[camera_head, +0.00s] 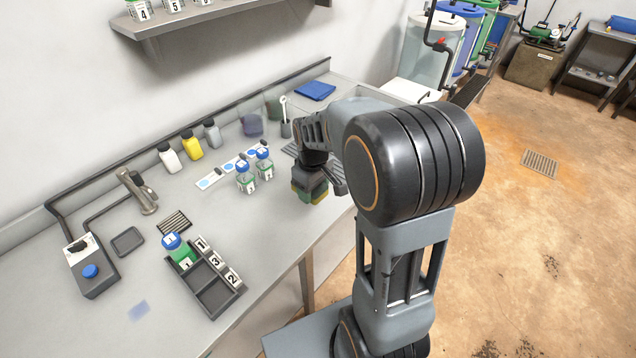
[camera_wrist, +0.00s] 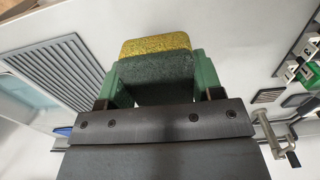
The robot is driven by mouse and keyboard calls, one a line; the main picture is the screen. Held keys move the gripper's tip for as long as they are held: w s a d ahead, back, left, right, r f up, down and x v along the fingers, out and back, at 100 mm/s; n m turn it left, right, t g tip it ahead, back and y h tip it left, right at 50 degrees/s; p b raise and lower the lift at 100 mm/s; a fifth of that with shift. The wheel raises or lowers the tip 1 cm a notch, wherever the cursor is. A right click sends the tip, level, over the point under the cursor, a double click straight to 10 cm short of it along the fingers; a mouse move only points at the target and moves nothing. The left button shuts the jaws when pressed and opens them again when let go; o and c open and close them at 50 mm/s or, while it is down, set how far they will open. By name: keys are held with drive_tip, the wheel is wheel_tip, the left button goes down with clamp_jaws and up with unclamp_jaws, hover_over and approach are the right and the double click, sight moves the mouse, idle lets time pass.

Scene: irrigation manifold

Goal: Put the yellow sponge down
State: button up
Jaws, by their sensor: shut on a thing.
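The yellow sponge (camera_wrist: 156,44) has a dark green scouring side and is held between the green fingers of my gripper (camera_wrist: 154,80) in the wrist view. In the head view, my gripper (camera_head: 311,180) is over the right front part of the grey bench (camera_head: 215,270). The sponge (camera_head: 309,197) shows there as a small yellow and green patch below the jaws. It is near the bench top; I cannot tell whether it touches. My arm hides part of the bench behind it.
A dark rack (camera_head: 213,285) with numbered slots and a green bottle (camera_head: 178,250) is at the front left. White, yellow and grey bottles (camera_head: 192,146) stand at the back. A blue cloth (camera_head: 315,91) lies at the far end.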

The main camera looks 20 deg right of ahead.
drive_tip(key=w+d+f, duration=0.2)
drive_tip(key=w+d+f+p, duration=0.1)
drive_tip(key=w+d+f, duration=0.1)
drive_tip(key=w+f, duration=0.1)
drive_tip(key=w+d+f+p, duration=0.1)
drive_tip(key=w+d+f, duration=0.1)
drive_tip(key=w+f, duration=0.1)
drive_tip(key=shift+w+d+f, duration=0.1)
drive_tip(key=shift+w+d, duration=0.1)
drive_tip(key=shift+d, duration=0.15)
drive_tip(key=shift+w+d+f, duration=0.1)
drive_tip(key=shift+w+f, duration=0.05)
drive_tip(key=shift+f, duration=0.15)
drive_tip(key=shift+f+p, duration=0.3)
drive_tip(key=shift+f, duration=1.25)
drive_tip(key=shift+f, duration=0.15)
drive_tip(key=o, duration=0.9)
